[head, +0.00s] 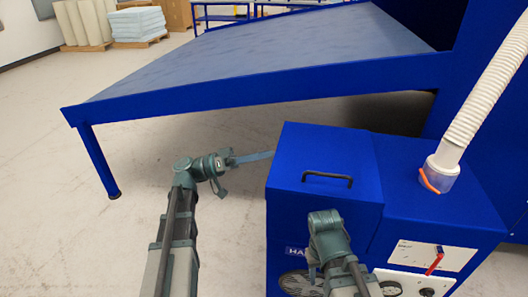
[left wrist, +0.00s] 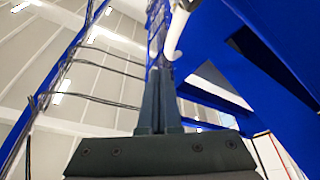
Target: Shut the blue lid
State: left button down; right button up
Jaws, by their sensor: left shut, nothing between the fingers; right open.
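The blue lid (head: 330,150) lies flat and looks shut on the left part of the blue machine box, with a black bar handle (head: 327,178) near its front edge. My left gripper (head: 270,155) reaches in from the left, with its fingertips at the lid's left edge in the picture; I cannot tell whether they touch it. In the left wrist view its fingers (left wrist: 158,78) are together with nothing between them. My right gripper (head: 322,245) is in front of the box, below the handle; its fingers are mostly hidden by its own wrist.
A large sloped table (head: 270,65) with a blue frame stands behind the box. A white ribbed hose (head: 485,90) rises from the box's right part. The front panel carries a red lever (head: 435,262) and gauges. Bare floor lies to the left.

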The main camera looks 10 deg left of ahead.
pick_arm(q)
notch_tip(320, 180, down, 10)
jog(key=s+b, duration=0.1)
jog(key=b, duration=0.7)
jog(key=shift+s+d, duration=0.15)
jog(key=shift+s, duration=0.25)
pick_arm(e)
notch_tip(320, 180, down, 10)
jog(key=shift+d+r, duration=0.15)
pick_arm(q)
jog(key=shift+r, duration=0.15)
notch_tip(320, 180, up, 6)
jog(key=p, duration=0.5)
jog(key=w+f+b+v, duration=0.1)
jog(key=b+v, duration=0.3)
jog(key=v, duration=0.6)
jog(key=shift+w+a+f+h, duration=0.25)
jog(key=shift+w+f+h, duration=0.05)
jog(key=shift+w, duration=0.45)
pick_arm(e)
jog(key=shift+s+a+r, duration=0.2)
jog(key=shift+a+r, duration=0.35)
jog(key=shift+a, duration=0.1)
pick_arm(q)
jog(key=shift+d, duration=0.1)
